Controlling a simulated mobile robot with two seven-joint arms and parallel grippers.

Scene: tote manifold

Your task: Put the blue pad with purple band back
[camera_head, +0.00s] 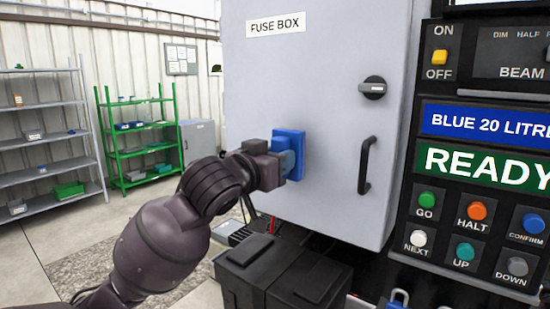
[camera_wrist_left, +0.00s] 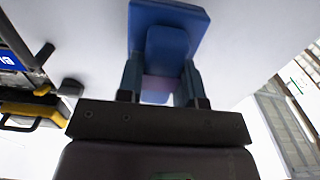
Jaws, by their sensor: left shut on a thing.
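The blue pad (camera_head: 290,138) is a square blue plate in front of the grey fuse box door, at its lower left. I cannot tell if it touches the door. My left gripper (camera_head: 287,163) is shut on the block at the pad's near side. In the left wrist view the plate (camera_wrist_left: 172,14) lies beyond the fingertips of my left gripper (camera_wrist_left: 161,82), and the blue block sits between the two fingers. A pale purplish part (camera_wrist_left: 160,88) shows low on the block, partly hidden by the gripper. My right gripper is not in view.
The fuse box (camera_head: 310,90) has a black rotary knob (camera_head: 373,88) and a black handle (camera_head: 366,165) right of the pad. A button panel (camera_head: 480,235) reading READY stands at the right. Grey and green shelves (camera_head: 140,128) stand far left.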

